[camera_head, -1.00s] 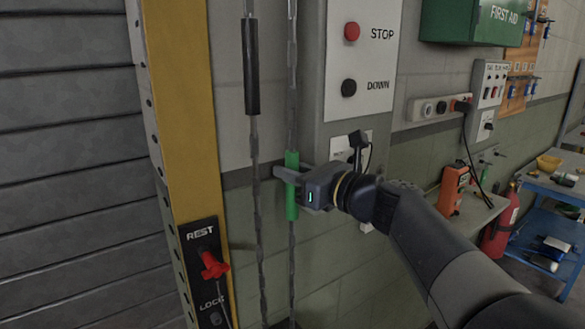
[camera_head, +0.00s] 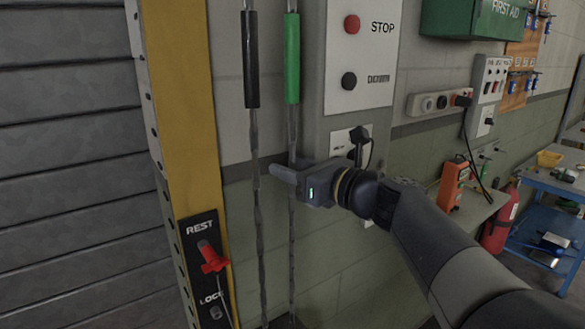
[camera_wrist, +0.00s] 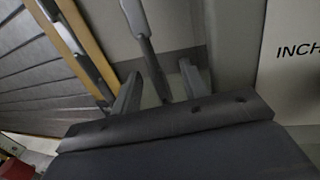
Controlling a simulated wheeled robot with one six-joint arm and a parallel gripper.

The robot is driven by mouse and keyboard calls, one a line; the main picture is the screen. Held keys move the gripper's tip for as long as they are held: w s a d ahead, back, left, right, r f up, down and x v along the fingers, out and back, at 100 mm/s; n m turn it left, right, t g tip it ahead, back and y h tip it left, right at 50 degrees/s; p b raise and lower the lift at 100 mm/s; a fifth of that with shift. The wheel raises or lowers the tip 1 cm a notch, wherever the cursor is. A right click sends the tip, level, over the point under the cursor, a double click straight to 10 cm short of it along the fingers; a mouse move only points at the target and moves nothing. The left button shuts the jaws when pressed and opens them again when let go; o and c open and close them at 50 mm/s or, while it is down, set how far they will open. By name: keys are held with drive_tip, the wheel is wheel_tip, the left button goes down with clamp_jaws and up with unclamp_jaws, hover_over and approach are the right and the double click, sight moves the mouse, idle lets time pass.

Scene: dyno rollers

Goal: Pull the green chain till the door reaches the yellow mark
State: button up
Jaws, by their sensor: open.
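The green sleeve (camera_head: 292,58) is on the right-hand of two hanging chains, near the top of the head view. My gripper (camera_head: 284,172) is open below it, at the bare grey chain (camera_head: 292,240) under the sleeve. In the wrist view a grey chain (camera_wrist: 156,75) runs between the two spread fingers of my gripper (camera_wrist: 160,82), not gripped. The grey slatted door (camera_head: 70,150) fills the left side; its bottom edge is out of view. A yellow post (camera_head: 180,110) stands beside it; I see no separate yellow mark on it.
A black sleeve (camera_head: 250,60) hangs on the left chain, close to my fingertips' side. A control box with a red button (camera_head: 352,25) stands behind on the right. A red lever (camera_head: 212,258) sits on a REST/LOCK plate low on the post.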

sight(298, 36)
drive_tip(key=v, duration=1)
drive_tip(key=shift+s+d+b, duration=0.25)
drive_tip(key=shift+b, duration=0.1)
drive_tip(key=shift+w+a, duration=0.1)
drive_tip(key=x, duration=1)
drive_tip(key=shift+w+a+p, duration=0.25)
drive_tip(key=shift+p, duration=0.15)
drive_tip(key=shift+r, duration=0.1)
drive_tip(key=shift+s+d, duration=0.1)
drive_tip(key=v, duration=1)
drive_tip(key=x, duration=1)
drive_tip(key=shift+a, duration=0.25)
drive_tip(key=r+p, duration=0.8)
drive_tip(key=r, duration=0.3)
drive_tip(key=r+p, duration=0.9)
drive_tip(key=r, duration=0.2)
drive_tip(key=shift+d+r, duration=0.2)
drive_tip(key=shift+r, duration=0.05)
drive_tip(key=b+v, duration=0.2)
drive_tip(key=v, duration=0.8)
drive_tip(key=shift+s+d+f+b, duration=0.25)
drive_tip(key=shift+d+f+b, duration=0.05)
drive_tip(key=shift+b, duration=0.1)
